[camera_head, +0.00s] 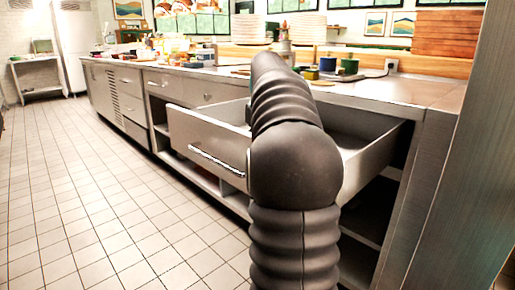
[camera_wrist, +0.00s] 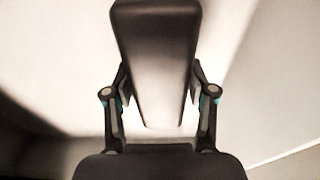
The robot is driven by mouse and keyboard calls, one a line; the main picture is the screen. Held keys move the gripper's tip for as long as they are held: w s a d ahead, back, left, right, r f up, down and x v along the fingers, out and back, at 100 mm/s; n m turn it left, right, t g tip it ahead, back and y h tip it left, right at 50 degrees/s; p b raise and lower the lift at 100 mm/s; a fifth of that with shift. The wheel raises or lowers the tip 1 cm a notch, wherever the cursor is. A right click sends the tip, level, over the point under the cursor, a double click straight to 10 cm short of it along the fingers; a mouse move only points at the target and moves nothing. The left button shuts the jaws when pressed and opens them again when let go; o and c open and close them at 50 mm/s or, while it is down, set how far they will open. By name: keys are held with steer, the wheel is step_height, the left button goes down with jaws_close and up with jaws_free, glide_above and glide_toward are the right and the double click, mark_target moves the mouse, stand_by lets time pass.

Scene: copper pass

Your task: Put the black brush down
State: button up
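The black brush (camera_wrist: 155,35) fills the upper middle of the wrist view, a long dark block with a shiny, paler lower part. My gripper (camera_wrist: 159,78) has one finger against each side of it and is shut on it. Behind the brush is a pale, smooth surface; I cannot tell how far below it is. In the head view my dark arm reaches over an open drawer (camera_head: 207,146), and it hides my gripper and the brush there.
The drawer sticks out from a long metal counter (camera_head: 405,91). On the counter are stacked plates (camera_head: 306,28), a green cup (camera_head: 349,66) and a blue cup (camera_head: 327,64). A tall metal panel (camera_head: 455,150) stands close on the right. The tiled floor (camera_head: 100,200) at left is clear.

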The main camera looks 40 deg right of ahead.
steer(key=shift+o, duration=1.2)
steer(key=shift+f+b, duration=0.15)
steer(key=shift+b, duration=0.3)
step_height(320, 180, up, 14)
steer(key=s+p, duration=0.1)
steer(key=p, duration=0.4)
steer(key=shift+s, duration=0.25)
